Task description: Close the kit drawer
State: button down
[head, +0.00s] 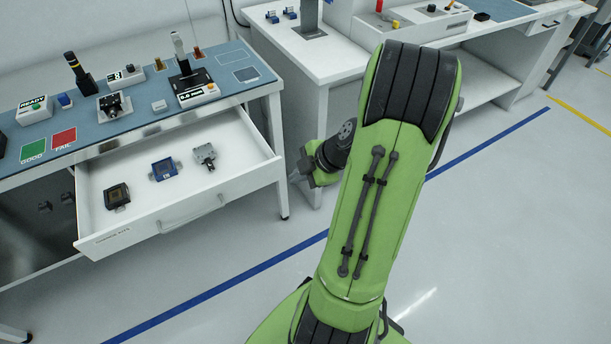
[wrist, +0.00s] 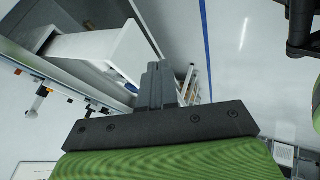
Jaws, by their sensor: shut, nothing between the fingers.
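The kit drawer (head: 230,146) is pulled open below the blue-topped bench. It is white, with a bar handle (head: 192,214) on its front. Three parts lie inside: a dark square socket (head: 117,196), a blue part (head: 164,169) and a grey metal part (head: 205,156). My gripper (head: 302,168) is to the right of the drawer, apart from it, partly hidden by my green arm. In the wrist view the fingers (wrist: 158,82) are together and empty. A white box-like form, probably the drawer (wrist: 112,47), shows beyond them to the left.
The blue bench top (head: 141,120) carries several devices and green and red pads. A white bench (head: 310,66) stands behind my gripper, to the right of the drawer. Open floor (head: 500,220) with a blue line (head: 215,290) lies in front and to the right.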

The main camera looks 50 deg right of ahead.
aim_at(271, 178)
jog(key=w+f, duration=0.1)
jog(key=w, duration=0.1)
jog(key=w+f+b, duration=0.1)
jog(key=w, duration=0.1)
jog(key=w+f, duration=0.2)
jog(key=shift+a, duration=0.1)
jog(key=shift+w, duration=0.35)
